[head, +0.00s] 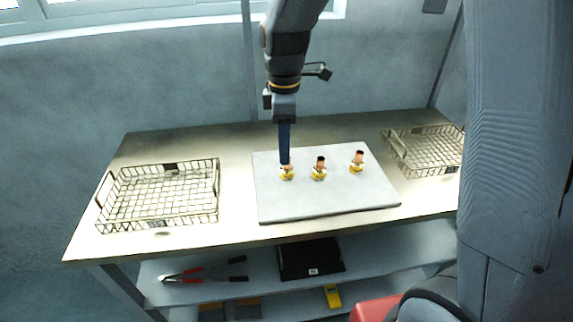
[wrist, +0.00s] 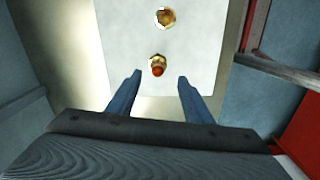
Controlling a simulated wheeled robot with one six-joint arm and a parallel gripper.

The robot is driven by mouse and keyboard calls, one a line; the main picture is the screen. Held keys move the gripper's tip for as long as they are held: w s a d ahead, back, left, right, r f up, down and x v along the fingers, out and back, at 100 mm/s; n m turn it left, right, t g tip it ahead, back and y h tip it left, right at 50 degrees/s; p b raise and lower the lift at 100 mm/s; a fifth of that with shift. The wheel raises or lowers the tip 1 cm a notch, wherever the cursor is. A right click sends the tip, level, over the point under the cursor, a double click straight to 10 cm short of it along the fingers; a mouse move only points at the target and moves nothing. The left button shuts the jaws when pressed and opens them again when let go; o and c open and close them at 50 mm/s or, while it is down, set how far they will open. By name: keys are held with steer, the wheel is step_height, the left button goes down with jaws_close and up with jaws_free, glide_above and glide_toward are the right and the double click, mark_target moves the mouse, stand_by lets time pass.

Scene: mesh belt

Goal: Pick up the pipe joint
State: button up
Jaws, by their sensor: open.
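Three pipe joints, brassy yellow with copper-coloured tops, stand in a row on a pale grey board (head: 325,201) on the table: a left one (head: 287,175), a middle one (head: 319,170) and a right one (head: 357,160). My gripper (head: 285,160) points down at the left joint in the head view and partly covers its top. In the wrist view my gripper (wrist: 159,77) has its two blue fingers apart with nothing held. One joint (wrist: 158,66) shows just beyond the fingertips, between their lines. Another joint (wrist: 165,18) lies farther up. The third is not seen there.
A wire basket (head: 217,192) stands on the table left of the board, and another wire basket (head: 400,152) stands to the right. Both look empty.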

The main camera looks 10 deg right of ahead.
mark_target(287, 168)
steer(key=shift+w+d+f+p, duration=0.15)
steer(key=shift+f+p, duration=0.4)
steer(key=shift+f, duration=0.9)
steer(key=shift+w+d+f+p, duration=0.1)
steer(key=shift+f+p, duration=0.45)
steer(key=shift+f, duration=0.85)
jaws_close()
